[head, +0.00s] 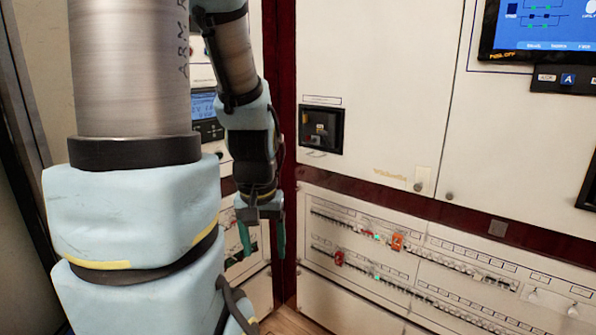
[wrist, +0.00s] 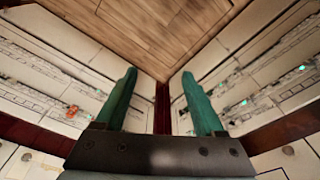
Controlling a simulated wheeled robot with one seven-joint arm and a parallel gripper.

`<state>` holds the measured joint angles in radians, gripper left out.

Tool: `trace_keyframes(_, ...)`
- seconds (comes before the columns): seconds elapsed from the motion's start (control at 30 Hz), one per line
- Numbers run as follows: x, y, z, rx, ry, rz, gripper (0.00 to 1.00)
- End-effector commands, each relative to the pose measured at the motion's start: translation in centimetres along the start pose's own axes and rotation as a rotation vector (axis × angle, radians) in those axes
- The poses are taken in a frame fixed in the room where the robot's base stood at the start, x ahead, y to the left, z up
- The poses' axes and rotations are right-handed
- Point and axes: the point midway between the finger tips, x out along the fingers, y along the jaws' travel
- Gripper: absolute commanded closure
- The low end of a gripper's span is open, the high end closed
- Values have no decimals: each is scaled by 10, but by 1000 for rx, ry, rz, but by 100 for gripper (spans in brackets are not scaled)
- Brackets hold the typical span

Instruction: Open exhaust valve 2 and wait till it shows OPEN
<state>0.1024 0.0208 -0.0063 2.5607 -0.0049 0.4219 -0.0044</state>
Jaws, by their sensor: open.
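I cannot make out any control or label that reads exhaust valve 2, and no readable OPEN sign shows. My gripper (head: 262,240) hangs pointing down near the corner of the cabinets, in front of the left breaker panel. Its two green fingers are apart with nothing between them, as the wrist view also shows (wrist: 159,80). A blue screen (head: 545,24) with a line diagram and small green marks is at the upper right, cut by the frame edge. A second small screen (head: 203,105) is partly hidden behind my arm.
Breaker rows (head: 400,250) with red-orange pieces (head: 397,241) and green lights run along the lower right cabinet. A dark recessed unit (head: 321,129) sits above them. A dark red post (head: 281,60) stands at the corner. Wooden floor (wrist: 165,30) lies below the gripper.

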Motion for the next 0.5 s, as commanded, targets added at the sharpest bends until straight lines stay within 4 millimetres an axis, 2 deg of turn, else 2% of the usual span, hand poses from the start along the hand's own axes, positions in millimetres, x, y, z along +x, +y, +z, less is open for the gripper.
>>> trace_keyframes(0.07,0,0,0,0,0,0,39)
trace_keyframes(0.5,0,0,0,0,1,0,89)
